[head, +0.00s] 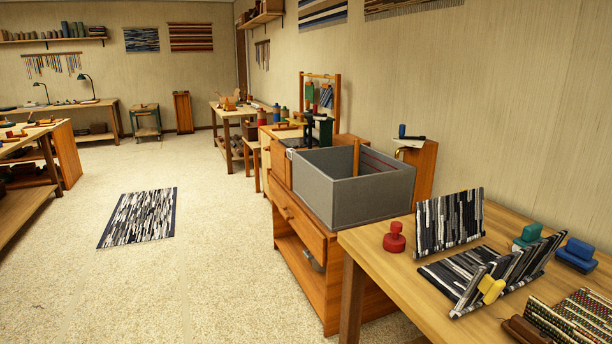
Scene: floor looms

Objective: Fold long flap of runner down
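The runner, woven in black, grey and white stripes, lies on the wooden table at the lower right. Its flat middle (458,269) rests on the tabletop. One flap (449,220) stands nearly upright at the back. A second flap (519,271) rises at a tilt along the right side, its edge running toward the front. I cannot tell from this view which flap is the long one. A yellow handled piece (490,288) is at the front of the tilted flap; whether it is fixed there is unclear. My gripper is not in view.
On the table, a red knobbed weight (395,238) stands left of the runner, with teal (530,236) and blue (577,253) pieces to its right. Another woven piece (580,318) is at the front right. A grey bin (354,201) stands behind. Open floor (230,260) lies left.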

